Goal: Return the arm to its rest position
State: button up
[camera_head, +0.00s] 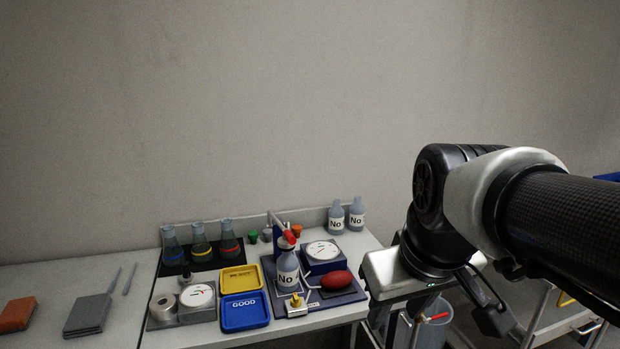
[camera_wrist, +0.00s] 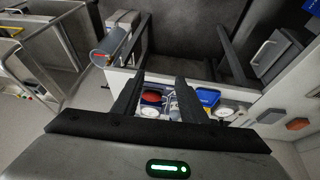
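My arm reaches in from the right edge of the head view, its wrist over the right end of the bench (camera_head: 185,342). My gripper (camera_wrist: 160,78) hangs below the wrist, pointing down, and part of it is lost in the dark clutter there. In the wrist view its two dark fingers stand apart with nothing held between them. Beyond the gap, the bench shows a red bulb (camera_wrist: 151,97), a round white dial (camera_wrist: 149,112) and a blue tray (camera_wrist: 208,97), all well away from the fingers.
The bench holds a yellow tray (camera_head: 241,279), a blue tray (camera_head: 245,311), a "No" bottle (camera_head: 288,270), a red bulb (camera_head: 337,280) and several flasks (camera_head: 200,245). A grey container (camera_head: 435,325) is near my gripper. The wall above the bench is clear.

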jog(key=s+d+f+m, duration=0.2)
jog(key=s, duration=0.4)
notch_tip(320, 180, up, 15)
jog(key=p, duration=1.5)
jog(key=shift+w+a+r+m+t+p, duration=0.2)
jog(key=shift+m+t+p, duration=0.1)
jog(key=shift+t, duration=0.1)
